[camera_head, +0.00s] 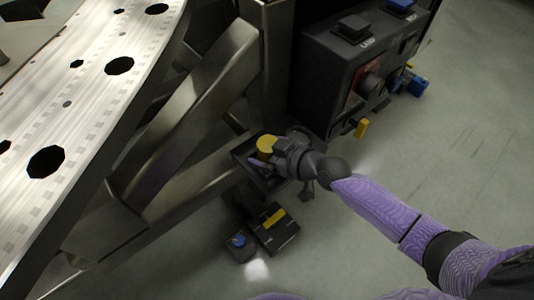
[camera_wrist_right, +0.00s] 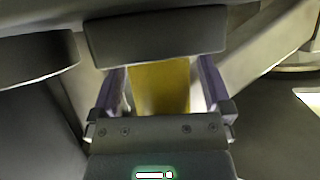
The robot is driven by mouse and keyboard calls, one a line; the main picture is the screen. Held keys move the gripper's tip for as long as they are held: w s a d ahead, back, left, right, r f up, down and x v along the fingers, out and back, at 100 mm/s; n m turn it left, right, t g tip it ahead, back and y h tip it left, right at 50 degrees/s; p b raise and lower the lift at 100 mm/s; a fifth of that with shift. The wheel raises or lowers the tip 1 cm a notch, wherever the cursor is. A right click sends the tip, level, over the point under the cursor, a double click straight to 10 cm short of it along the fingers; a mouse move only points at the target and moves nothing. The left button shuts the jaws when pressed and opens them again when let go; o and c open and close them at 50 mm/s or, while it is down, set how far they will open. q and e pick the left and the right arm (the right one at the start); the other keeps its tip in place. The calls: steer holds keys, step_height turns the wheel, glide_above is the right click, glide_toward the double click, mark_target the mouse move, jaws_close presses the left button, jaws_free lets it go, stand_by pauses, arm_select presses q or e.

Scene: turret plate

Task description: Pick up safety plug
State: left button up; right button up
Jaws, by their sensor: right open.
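A yellow round-topped piece, apparently the safety plug (camera_head: 266,144), stands at a dark box low beside the metal frame in the head view. My right gripper (camera_head: 276,153) is right at it, reaching in from the right. In the right wrist view, the yellow plug (camera_wrist_right: 160,88) shows between the two purple fingers of my right gripper (camera_wrist_right: 162,90), with a gap on each side. The fingers are open. The plug's lower part is hidden. My left gripper is not in view.
A large perforated metal plate (camera_head: 95,95) fills the left, with metal beams (camera_head: 195,95) beneath it. A dark control box (camera_head: 340,75) stands at the upper right, with a yellow tag (camera_head: 361,128) below. A small black box (camera_head: 278,232) lies on the floor. The floor at right is clear.

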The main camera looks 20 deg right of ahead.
steer(key=shift+r, duration=0.1)
steer(key=c, duration=1.3)
